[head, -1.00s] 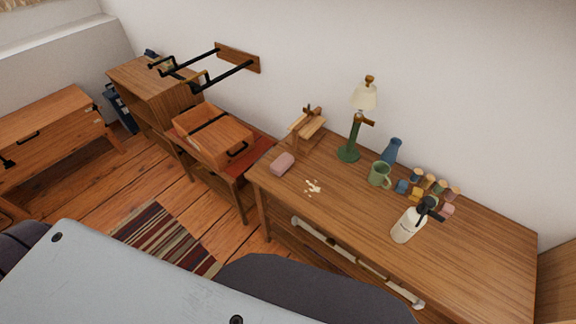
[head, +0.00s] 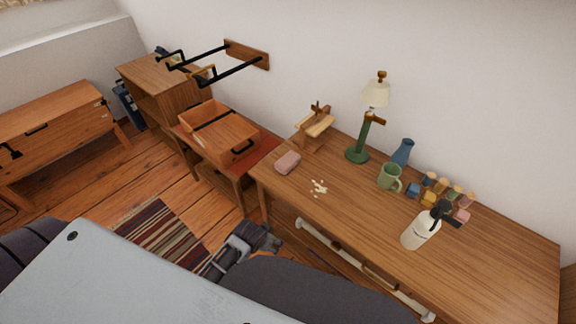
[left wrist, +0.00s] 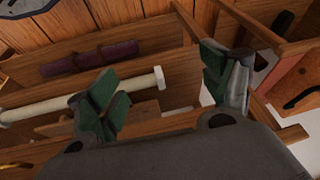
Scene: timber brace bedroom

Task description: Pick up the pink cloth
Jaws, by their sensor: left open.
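The pink cloth (head: 287,162) is a small folded block lying on the left end of the wooden desk (head: 440,262). My left gripper (head: 271,241) is in the head view, low in front of the desk's left end, below the desktop and apart from the cloth. In the left wrist view the two green-padded fingers of my left gripper (left wrist: 163,92) are spread wide with nothing between them. The cloth cannot be made out in the left wrist view. My right gripper is not in view.
Pale crumbs (head: 319,187) lie beside the cloth. A small wooden stand (head: 315,124), green lamp (head: 361,140), green mug (head: 389,177) and white spray bottle (head: 421,230) stand on the desk. A white rail (head: 340,262) runs along its front. A wooden box (head: 218,132) sits to the left.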

